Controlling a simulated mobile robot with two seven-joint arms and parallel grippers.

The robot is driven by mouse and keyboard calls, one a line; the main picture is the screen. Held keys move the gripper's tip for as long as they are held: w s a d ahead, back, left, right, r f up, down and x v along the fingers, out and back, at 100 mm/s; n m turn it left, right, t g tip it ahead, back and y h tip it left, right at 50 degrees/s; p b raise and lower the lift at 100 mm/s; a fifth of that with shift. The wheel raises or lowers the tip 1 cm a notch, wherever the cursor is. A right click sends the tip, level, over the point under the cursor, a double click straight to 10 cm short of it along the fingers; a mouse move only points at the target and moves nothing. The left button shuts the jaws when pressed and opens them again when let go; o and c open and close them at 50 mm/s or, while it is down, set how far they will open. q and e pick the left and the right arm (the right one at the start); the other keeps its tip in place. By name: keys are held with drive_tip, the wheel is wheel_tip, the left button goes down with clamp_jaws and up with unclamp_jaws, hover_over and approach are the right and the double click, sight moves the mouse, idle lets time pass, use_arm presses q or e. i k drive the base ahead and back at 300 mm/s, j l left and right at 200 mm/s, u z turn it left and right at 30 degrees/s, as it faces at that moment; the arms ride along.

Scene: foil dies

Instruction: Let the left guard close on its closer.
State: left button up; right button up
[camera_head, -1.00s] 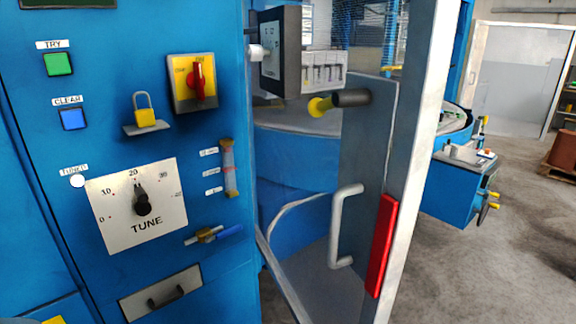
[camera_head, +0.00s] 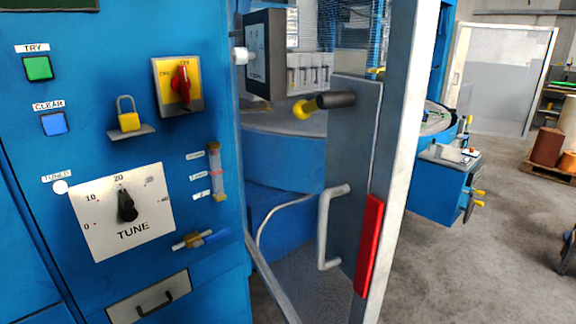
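The guard (camera_head: 352,150) is a grey framed door with a mesh upper part, standing open to the right of the blue cabinet. It carries a white D-shaped handle (camera_head: 325,228) and a red strip (camera_head: 369,245) along its outer edge. A dark cylinder with a yellow end (camera_head: 325,103) sticks out at the guard's upper part; I cannot tell whether it is the closer. Neither of my grippers is in view.
The blue cabinet (camera_head: 215,270) on the left bears a TUNE dial (camera_head: 126,205), a red switch (camera_head: 181,85), a yellow padlock (camera_head: 128,120) and buttons. A blue cart (camera_head: 438,190) stands beyond the guard.

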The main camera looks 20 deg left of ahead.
sight(372, 144)
drive_tip(key=j+z, duration=0.15)
drive_tip(key=j, duration=0.25)
drive_tip(key=k+j+z, duration=0.15)
drive_tip(key=j, duration=0.3)
drive_tip(key=j+z, duration=0.15)
drive_tip(key=j, duration=0.25)
drive_tip(key=k+j+z, duration=0.15)
drive_tip(key=j, duration=0.25)
drive_tip(key=j+z, duration=0.15)
drive_tip(key=j, duration=0.25)
drive_tip(key=k, duration=0.05)
